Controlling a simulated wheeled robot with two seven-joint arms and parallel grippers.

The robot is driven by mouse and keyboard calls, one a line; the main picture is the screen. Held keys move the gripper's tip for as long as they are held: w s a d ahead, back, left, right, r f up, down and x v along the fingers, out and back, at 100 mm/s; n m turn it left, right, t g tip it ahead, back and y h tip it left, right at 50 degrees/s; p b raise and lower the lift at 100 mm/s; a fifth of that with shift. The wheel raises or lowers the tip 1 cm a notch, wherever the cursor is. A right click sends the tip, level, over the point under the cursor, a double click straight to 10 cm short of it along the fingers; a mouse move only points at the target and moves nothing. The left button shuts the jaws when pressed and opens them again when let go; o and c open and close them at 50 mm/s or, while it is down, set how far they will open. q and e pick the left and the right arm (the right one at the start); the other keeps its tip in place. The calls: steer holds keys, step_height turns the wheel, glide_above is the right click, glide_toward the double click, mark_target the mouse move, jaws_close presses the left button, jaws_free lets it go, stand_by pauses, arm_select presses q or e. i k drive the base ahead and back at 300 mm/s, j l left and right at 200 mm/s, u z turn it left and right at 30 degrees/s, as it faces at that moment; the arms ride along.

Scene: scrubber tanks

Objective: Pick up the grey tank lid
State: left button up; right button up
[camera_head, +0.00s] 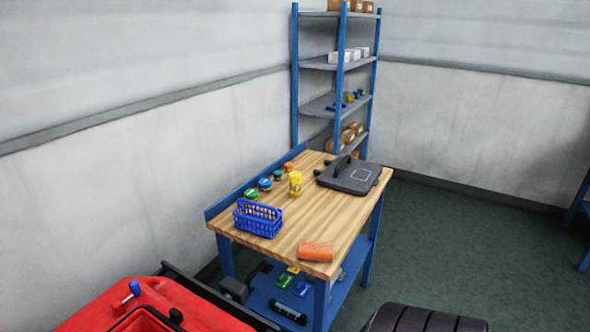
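A flat dark grey lid (350,176) with a raised handle on its far side lies on the wooden workbench, at its far right end. A pale square outline marks its top. It looks like the grey tank lid. Neither of my grippers shows in the head view, and nothing is touching the lid.
A red machine (150,308) stands at bottom left. Blue shelving (342,70) stands behind.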

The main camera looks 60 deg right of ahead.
mark_target(348, 175)
steer(key=z, duration=2.25)
steer(key=k+l+z, duration=0.15)
steer(key=k+z, duration=0.2)
steer(key=k, duration=0.3)
steer(key=i+l+z, duration=0.25)
steer(key=i, duration=0.25)
steer(key=i+z, duration=0.3)
steer(key=i, duration=0.15)
steer(key=i+u, duration=0.1)
steer(key=i, duration=1.1)
steer(key=i+u, duration=0.15)
steer(key=i, duration=1)
steer(key=i+u, duration=0.15)
steer(key=i, duration=0.4)
steer(key=i+l+u, duration=0.15)
steer(key=i, duration=0.4)
steer(key=i+l+u, duration=0.15)
steer(key=i, duration=0.4)
steer(key=i+l+u, duration=0.15)
steer(key=i, duration=0.4)
steer(key=i+u, duration=0.2)
steer(key=u, duration=0.25)
steer(key=i+u, duration=0.2)
steer(key=u, duration=0.25)
steer(key=i+l+u, duration=0.1)
steer(key=u, duration=0.35)
steer(key=i+l+u, duration=0.2)
steer(key=u, duration=0.2)
steer(key=i+l+u, duration=0.15)
steer(key=u, duration=0.3)
